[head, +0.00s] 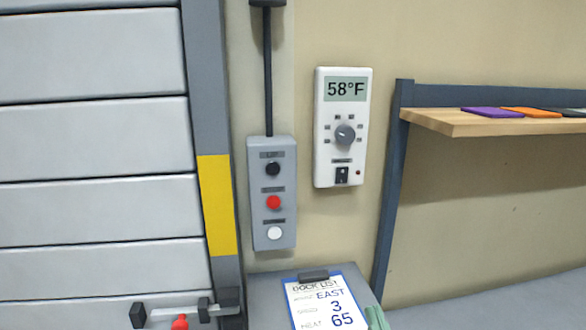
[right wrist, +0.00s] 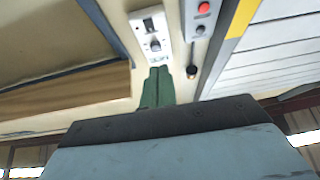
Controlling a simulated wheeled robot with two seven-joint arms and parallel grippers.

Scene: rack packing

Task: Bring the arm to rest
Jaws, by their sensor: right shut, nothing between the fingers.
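My right gripper (head: 376,318) shows only as green fingertips at the bottom edge of the head view, beside the clipboard. In the right wrist view its green fingers (right wrist: 157,88) are together with nothing between them. They point toward the wall below the white thermostat (right wrist: 151,32), and I cannot tell how far off the wall they are. The rest of the right arm is hidden in the head view. My left gripper is not in view.
The thermostat (head: 341,128) reads 58°F. A grey button box (head: 272,194) hangs left of it. A clipboard (head: 291,300) reads EAST, 3, 65. A wooden shelf (head: 450,122) with coloured flat pieces is at right. A shutter door (head: 95,140) with a latch (head: 180,312) is at left.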

